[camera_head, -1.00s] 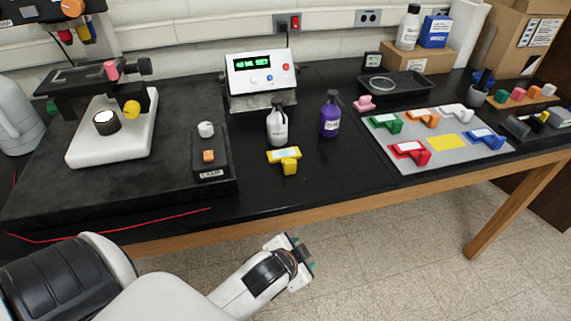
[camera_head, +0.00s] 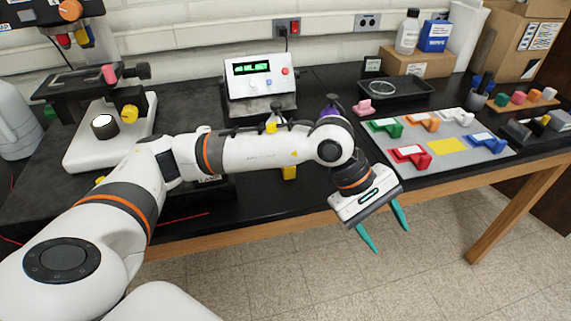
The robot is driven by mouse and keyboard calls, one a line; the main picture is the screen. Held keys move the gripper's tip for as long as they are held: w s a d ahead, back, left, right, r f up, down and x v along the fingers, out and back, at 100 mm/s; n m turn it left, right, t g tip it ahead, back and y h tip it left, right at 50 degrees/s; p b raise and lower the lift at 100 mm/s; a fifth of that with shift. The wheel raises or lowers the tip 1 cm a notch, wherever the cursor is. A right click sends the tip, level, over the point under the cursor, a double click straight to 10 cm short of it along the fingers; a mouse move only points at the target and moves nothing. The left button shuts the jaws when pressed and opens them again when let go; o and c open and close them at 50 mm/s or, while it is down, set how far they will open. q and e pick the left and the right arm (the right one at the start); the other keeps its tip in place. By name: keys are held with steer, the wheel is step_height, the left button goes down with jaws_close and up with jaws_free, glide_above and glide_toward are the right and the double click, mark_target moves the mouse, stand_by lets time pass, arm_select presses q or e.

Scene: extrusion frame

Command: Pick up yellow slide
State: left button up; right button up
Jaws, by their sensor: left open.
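The yellow slide (camera_head: 289,173) lies on the black bench near its front edge. Only its front block shows below my left forearm; the rest is hidden behind the arm. My left gripper (camera_head: 389,240) is open and empty, its two teal fingers pointing down and apart. It hangs in front of the bench's front edge, right of and nearer than the slide, not touching it. My right gripper is not in view.
A grey mat (camera_head: 434,169) with red, green, orange, white and blue slides and a bare yellow patch (camera_head: 448,146) lies right. The purple bottle (camera_head: 330,107) is partly hidden behind my arm. A display box (camera_head: 260,87) stands behind; a microscope stands left.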

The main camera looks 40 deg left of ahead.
arm_select(q)
steer(key=w+a+r+t+y, duration=0.1)
steer(key=w+a+y, duration=0.1)
steer(key=a+y, duration=0.35)
steer(key=w+a+r+m+t+y, duration=0.1)
steer(key=w+a+y, duration=0.1)
steer(key=a, duration=0.7)
steer(key=w+a+r+y, duration=0.2)
steer(key=w+a+y, duration=0.1)
steer(key=a, duration=0.5)
steer(key=shift+y, duration=0.35)
steer(key=p+x, duration=0.1)
steer(key=x, duration=0.5)
steer(key=shift+s+a, duration=0.15)
steer(key=x, duration=0.1)
steer(key=p+x, duration=0.1)
steer(key=x, duration=0.1)
steer(key=p+x, duration=0.1)
steer(key=x, duration=0.1)
steer(key=shift+a+f, duration=0.1)
steer(key=shift+a, duration=0.2)
steer(key=shift+f, duration=0.3)
steer(key=c, duration=1.1)
steer(key=shift+c, duration=0.2)
steer(key=shift+r, duration=0.1)
